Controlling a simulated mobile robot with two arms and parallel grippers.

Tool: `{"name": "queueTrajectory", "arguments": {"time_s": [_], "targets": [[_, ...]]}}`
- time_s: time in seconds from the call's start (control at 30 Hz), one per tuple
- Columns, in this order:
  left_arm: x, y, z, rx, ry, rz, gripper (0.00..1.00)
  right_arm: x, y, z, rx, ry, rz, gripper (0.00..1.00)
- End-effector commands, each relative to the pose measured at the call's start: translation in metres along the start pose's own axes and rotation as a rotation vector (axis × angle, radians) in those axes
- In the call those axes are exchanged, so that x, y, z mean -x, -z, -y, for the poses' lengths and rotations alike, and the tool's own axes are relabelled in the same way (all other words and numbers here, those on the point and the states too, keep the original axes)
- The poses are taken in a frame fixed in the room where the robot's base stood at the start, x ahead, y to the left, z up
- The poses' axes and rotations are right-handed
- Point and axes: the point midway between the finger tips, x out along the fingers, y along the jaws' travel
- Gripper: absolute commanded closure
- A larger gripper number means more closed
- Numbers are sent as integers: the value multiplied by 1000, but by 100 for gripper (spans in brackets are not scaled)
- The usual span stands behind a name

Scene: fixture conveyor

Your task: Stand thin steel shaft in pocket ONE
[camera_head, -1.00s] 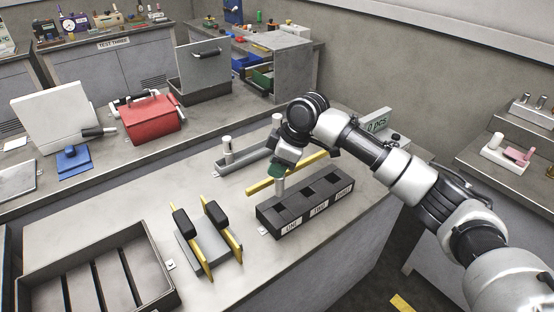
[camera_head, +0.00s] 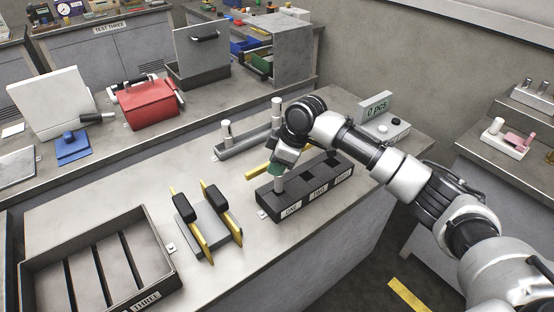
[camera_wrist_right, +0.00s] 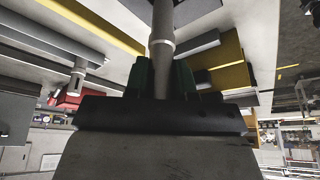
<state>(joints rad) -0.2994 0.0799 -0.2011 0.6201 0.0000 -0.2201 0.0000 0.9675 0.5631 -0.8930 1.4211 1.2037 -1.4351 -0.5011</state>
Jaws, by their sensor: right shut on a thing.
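My right gripper (camera_head: 277,170) is shut on the thin steel shaft (camera_head: 280,184) and holds it about upright. The shaft's lower part shows below the fingers at pocket ONE of the dark block (camera_head: 267,203). I cannot tell whether its end is inside the pocket or just above it. The block has pockets labelled ONE, TWO and THREE; the gripper partly hides pocket ONE. In the right wrist view the grey shaft (camera_wrist_right: 162,40) stands between the green finger pads. My left gripper is not in view.
A grey holder (camera_head: 250,145) with two upright pieces stands behind the block, near a yellow bar (camera_head: 257,171). A grey fixture with yellow sides (camera_head: 204,228) and an open tray (camera_head: 172,262) are to the left. A "0 pcs" sign (camera_head: 375,107) stands behind my arm.

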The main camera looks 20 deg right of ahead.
Motion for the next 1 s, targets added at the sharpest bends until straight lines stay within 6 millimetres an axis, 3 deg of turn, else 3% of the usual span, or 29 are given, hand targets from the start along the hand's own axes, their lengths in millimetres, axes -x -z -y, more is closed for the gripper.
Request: {"name": "queueTrajectory", "arguments": {"time_s": [1.0], "targets": [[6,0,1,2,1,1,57,1,1,0,1,-1,-1,100]]}}
